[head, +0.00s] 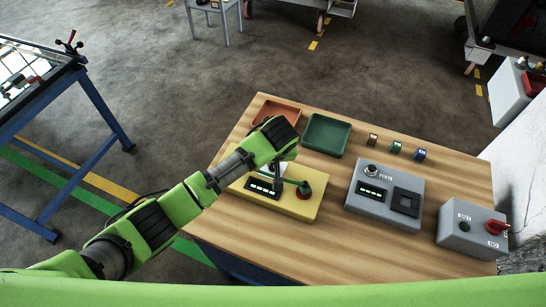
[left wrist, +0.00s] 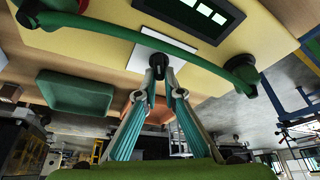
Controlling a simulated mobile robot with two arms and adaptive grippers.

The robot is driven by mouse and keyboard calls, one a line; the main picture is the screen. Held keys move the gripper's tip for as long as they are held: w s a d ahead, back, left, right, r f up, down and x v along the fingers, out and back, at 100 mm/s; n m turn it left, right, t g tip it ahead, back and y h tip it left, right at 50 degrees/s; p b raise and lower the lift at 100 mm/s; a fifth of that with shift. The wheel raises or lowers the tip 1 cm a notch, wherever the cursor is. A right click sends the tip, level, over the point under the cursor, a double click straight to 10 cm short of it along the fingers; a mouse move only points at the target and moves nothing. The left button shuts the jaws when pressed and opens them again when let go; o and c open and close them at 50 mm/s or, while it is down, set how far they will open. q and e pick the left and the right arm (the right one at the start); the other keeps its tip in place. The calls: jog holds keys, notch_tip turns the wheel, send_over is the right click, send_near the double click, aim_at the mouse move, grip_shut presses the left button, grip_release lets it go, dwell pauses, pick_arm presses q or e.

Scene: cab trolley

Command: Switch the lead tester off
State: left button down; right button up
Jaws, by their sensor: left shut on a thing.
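The yellow box (head: 310,210) on the wooden table, which looks like the lead tester, has a dark display (head: 262,187) with lit green bars. The display also shows in the left wrist view (left wrist: 200,14). A green lead (left wrist: 110,30) arches across the box between two posts. My left gripper (left wrist: 158,88) points at the box from its far side, its fingers closed together at a small black knob (left wrist: 158,62) over a white plate. The knob is between or just beyond the fingertips. In the head view my left gripper (head: 275,168) partly hides the box. My right gripper is not in view.
An orange tray (head: 278,108) and a green tray (head: 326,135) stand behind the box. Several small coloured blocks (head: 396,147) lie to their right. A grey box with a display (head: 385,215) and a grey box with a red switch (head: 470,243) stand right.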

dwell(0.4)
pick_arm(q)
jog(key=c, duration=2.2)
grip_release()
jog(key=shift+o, duration=0.2)
jog(key=shift+r, duration=0.1)
jog(key=v, duration=1.1)
jog(key=shift+s+r, duration=0.2)
jog(key=shift+r, duration=0.15)
